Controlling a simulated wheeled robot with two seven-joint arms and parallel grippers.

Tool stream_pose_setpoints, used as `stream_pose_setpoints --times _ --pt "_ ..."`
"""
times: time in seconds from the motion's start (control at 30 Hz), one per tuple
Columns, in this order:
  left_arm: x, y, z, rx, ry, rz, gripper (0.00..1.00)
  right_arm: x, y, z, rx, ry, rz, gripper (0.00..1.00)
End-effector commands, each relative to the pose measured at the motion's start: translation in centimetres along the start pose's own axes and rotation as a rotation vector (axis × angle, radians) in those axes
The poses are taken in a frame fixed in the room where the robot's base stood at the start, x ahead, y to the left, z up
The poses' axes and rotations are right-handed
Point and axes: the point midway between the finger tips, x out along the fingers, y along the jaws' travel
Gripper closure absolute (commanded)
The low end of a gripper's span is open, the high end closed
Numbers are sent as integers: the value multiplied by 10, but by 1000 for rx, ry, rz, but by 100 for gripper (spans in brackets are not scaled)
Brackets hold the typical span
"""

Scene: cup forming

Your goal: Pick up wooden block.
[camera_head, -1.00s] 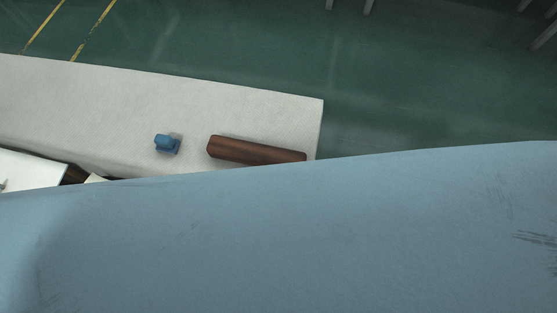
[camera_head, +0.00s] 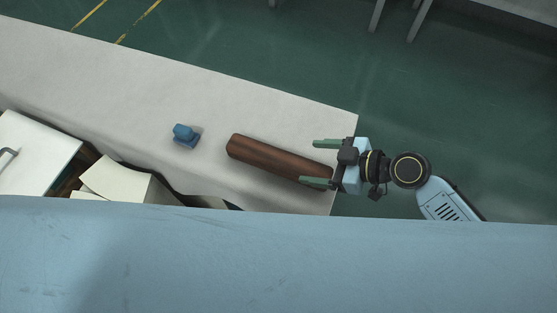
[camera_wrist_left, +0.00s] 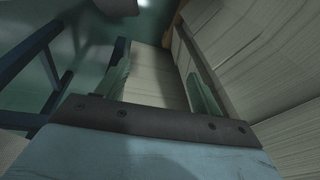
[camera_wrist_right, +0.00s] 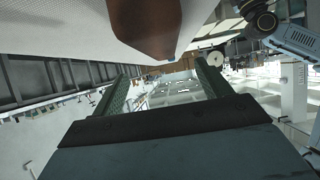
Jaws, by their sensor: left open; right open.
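The wooden block (camera_head: 275,160) is a long dark brown bar lying on the pale table (camera_head: 200,90), slanted towards the table's right corner. Its end also shows large at the top of the right wrist view (camera_wrist_right: 146,25). My right gripper (camera_head: 318,162) is open and empty at the block's right end. In the head view its green fingers lie either side of that end, one overlapping it; whether they touch cannot be told. In the left wrist view my left gripper (camera_wrist_left: 158,88) is open with nothing between its fingers; it is not visible in the head view.
A small blue object (camera_head: 186,135) stands on the table left of the block. White box-like things (camera_head: 38,155) and papers (camera_head: 118,182) lie at the lower left. Green floor (camera_head: 260,55) lies beyond the table. My own blue body covers the bottom of the head view.

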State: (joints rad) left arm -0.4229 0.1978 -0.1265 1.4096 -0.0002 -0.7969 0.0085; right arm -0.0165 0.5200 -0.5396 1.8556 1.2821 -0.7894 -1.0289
Motion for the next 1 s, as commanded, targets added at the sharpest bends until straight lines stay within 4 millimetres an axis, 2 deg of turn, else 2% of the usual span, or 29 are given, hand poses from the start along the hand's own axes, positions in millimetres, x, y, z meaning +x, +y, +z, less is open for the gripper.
stream_pose_setpoints --times 0.1,0.37,0.6,0.73,0.93,1.0 --pt "-4 -1 -5 -2 5 -1 33 21 0 0 2 2 0 23" --pt "-9 -1 -11 -5 9 -2 33 41 -1 0 2 1 0 23" --pt "-22 -3 -24 -10 20 -5 33 76 -2 2 2 1 1 23" --pt "-26 -4 -27 -12 23 -6 33 84 -2 2 1 -2 1 23" --pt "-27 -4 -28 -12 22 -6 33 84 -2 2 1 -3 1 23" --pt "-27 -4 -28 -12 22 -6 33 84 -2 2 1 -2 1 30"
